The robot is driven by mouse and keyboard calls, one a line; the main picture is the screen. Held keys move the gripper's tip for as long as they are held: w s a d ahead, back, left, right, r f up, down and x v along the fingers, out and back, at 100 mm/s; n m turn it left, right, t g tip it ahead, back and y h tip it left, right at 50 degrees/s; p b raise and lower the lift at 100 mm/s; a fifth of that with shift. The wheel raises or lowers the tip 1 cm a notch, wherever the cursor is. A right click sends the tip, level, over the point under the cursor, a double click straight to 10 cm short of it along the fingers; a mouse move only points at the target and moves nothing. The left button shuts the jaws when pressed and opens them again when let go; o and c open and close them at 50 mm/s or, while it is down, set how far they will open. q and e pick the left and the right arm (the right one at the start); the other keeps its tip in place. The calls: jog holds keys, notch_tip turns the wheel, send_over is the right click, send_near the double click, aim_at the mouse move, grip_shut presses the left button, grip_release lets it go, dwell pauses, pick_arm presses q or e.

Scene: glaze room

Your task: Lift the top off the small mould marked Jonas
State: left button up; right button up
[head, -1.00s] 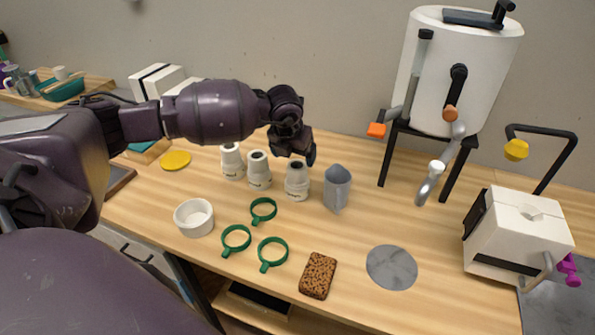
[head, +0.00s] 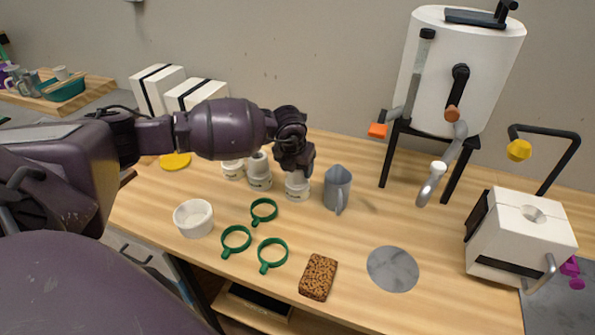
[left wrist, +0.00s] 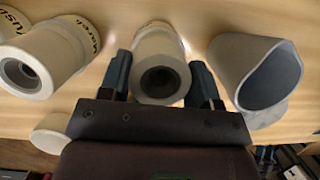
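Three small white moulds with narrower tops stand in a row: a left one (head: 232,170), a middle one (head: 260,178) and a right one (head: 297,190). My left gripper (head: 297,172) is over the right mould and hides its top. In the left wrist view the gripper (left wrist: 160,78) is open, with one finger on each side of that mould's top (left wrist: 160,55). I cannot see a clear grip on it. Its name is not readable here. The neighbouring mould (left wrist: 45,60) reads Marek, and the far left one (left wrist: 12,22) is cut off. My right gripper is out of view.
A grey jug (head: 337,188) stands close to the right of the right mould and also shows in the wrist view (left wrist: 255,70). A white bowl (head: 193,218), several green rings (head: 236,241) and a brown speckled block (head: 318,277) lie nearer me.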

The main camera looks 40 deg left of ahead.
pick_arm(q)
jog(key=c, duration=0.3)
notch_tip(320, 180, up, 20)
jog(key=p, duration=0.1)
dwell(0.4)
